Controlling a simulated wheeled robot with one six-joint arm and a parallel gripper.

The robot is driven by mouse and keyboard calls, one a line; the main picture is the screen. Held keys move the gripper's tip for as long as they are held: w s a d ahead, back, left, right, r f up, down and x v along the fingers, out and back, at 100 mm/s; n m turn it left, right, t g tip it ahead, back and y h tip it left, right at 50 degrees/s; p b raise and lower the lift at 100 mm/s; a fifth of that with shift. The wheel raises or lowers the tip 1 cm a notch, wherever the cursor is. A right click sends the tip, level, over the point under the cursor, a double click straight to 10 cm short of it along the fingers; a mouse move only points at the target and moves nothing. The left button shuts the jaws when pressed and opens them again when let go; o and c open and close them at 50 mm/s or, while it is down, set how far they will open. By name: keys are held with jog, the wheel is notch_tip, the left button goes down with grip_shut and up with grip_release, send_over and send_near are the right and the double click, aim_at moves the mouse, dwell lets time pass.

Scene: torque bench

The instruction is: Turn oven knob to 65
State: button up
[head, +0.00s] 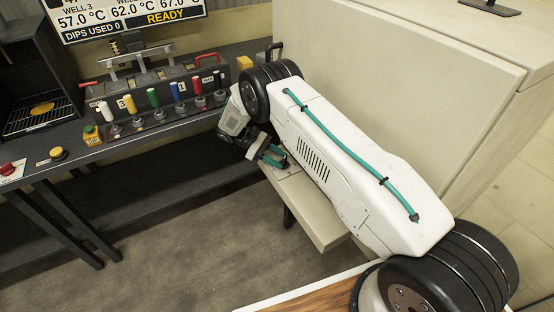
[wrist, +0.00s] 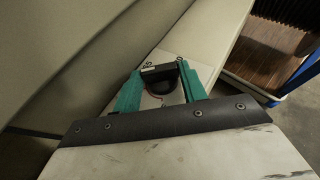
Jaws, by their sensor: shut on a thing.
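My gripper (wrist: 160,76) shows in the wrist view with a teal finger on either side of a black knob (wrist: 161,72). The fingers are shut on the knob. The knob sits on a pale panel with small dark marks and a thin red line; the marks are too small to read, so I cannot tell the setting. In the head view my gripper (head: 275,158) is low beside the large beige cabinet, over a pale ledge (head: 312,212). My arm and fingers hide the knob there.
The beige cabinet (head: 400,60) stands close behind my arm. A dark bench at left holds several coloured handles, a yellow button (head: 58,153) and a red button (head: 8,169). A display (head: 125,15) reads READY. Open floor lies below the bench.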

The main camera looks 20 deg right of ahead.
jog(key=shift+w+d+m+g+y, duration=0.15)
jog(key=shift+d+m+g+y, duration=0.05)
jog(key=shift+m+g+y, duration=0.9)
jog(key=o, duration=1)
jog(key=shift+r, duration=0.25)
jog(key=r, duration=0.3)
jog(key=shift+s+r, duration=0.2)
jog(key=shift+s, duration=0.15)
jog(key=s, duration=1)
jog(key=s+r, duration=0.1)
jog(key=s, duration=0.4)
jog(key=shift+s+r, duration=0.1)
jog(key=shift+s, duration=0.1)
